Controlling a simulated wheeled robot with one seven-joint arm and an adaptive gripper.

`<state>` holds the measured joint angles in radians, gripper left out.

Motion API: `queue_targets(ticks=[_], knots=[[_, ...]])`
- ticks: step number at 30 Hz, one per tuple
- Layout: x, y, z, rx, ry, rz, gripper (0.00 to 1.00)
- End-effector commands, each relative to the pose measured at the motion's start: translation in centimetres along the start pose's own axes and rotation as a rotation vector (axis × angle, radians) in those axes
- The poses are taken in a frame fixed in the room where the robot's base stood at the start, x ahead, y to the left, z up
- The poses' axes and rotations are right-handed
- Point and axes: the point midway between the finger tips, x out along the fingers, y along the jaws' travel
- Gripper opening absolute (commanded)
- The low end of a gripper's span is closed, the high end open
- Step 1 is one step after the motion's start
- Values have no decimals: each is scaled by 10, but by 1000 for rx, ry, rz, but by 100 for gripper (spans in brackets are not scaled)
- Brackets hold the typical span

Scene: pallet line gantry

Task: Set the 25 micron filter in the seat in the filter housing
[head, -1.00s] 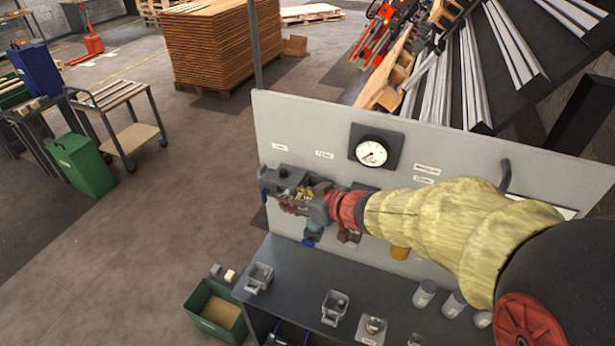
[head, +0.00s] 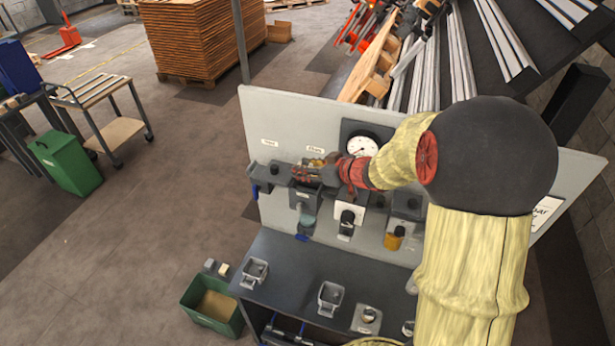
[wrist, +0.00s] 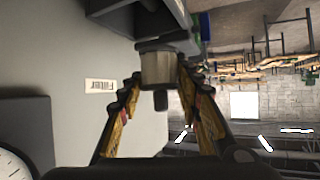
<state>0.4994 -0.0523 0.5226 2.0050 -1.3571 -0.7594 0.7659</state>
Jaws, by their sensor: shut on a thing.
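The 25 micron filter (wrist: 158,68) is a grey-beige cylinder with a short dark stem, between the fingers of my gripper (wrist: 160,75) in the wrist view. My gripper is shut on it. The filter's far end meets or nearly meets the dark underside of the filter housing (wrist: 135,12); I cannot tell whether it is in the seat. A "Filter" label (wrist: 100,86) is on the panel beside it.
A pressure gauge (head: 362,146) and further units, one with a yellow bowl (head: 394,238), are on the grey panel (head: 262,115) to the right. A dark bench (head: 290,262) below holds small grey trays and cups. A green bin (head: 212,303) stands at the left.

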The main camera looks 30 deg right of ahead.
Motion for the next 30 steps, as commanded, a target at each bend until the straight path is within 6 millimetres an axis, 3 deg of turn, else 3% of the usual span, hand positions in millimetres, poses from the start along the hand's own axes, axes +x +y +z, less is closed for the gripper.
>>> queue_targets(ticks=[10, 16, 30], knots=[[22, 21, 22, 3, -2, 0, 5], [32, 19, 42, 1, 0, 0, 5], [36, 19, 48, -1, 0, 1, 5]])
